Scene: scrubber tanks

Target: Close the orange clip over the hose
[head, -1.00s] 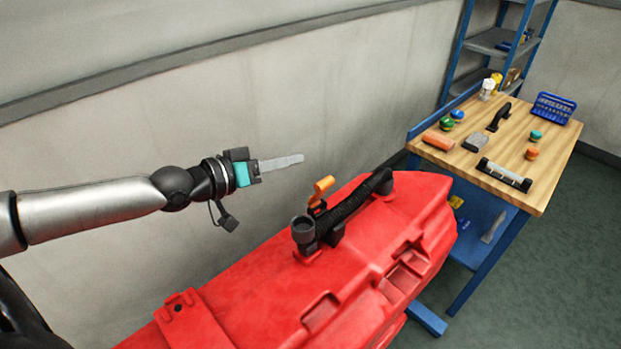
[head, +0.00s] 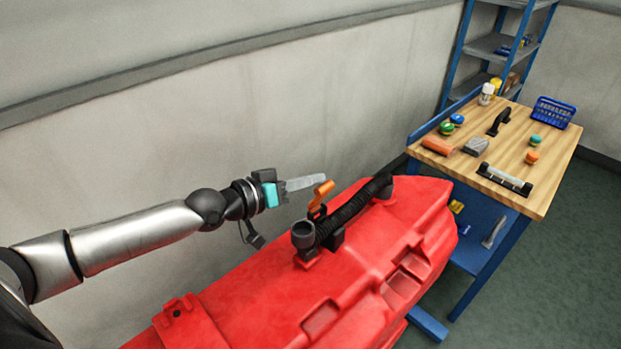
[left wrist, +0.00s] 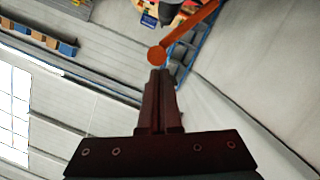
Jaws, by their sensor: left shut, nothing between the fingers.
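The orange clip (head: 321,194) stands raised and open beside the black ribbed hose (head: 345,213) on top of the red tank (head: 255,275). The hose runs from a dark round port to a fitting at the tank's far end. My left gripper (head: 323,179) is shut and empty, its fingertips close to the clip's upper end in the head view; I cannot tell whether they touch. In the left wrist view the clip (left wrist: 180,38) shows just beyond the shut fingertips (left wrist: 159,72), with its rounded end near them. My right gripper is not in view.
A wooden-topped workbench (head: 545,180) with several tools and a blue basket (head: 553,111) stands at the right. Blue shelving (head: 490,47) is behind it. The pale wall (head: 190,120) runs close behind the tank. The air above the tank's front is clear.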

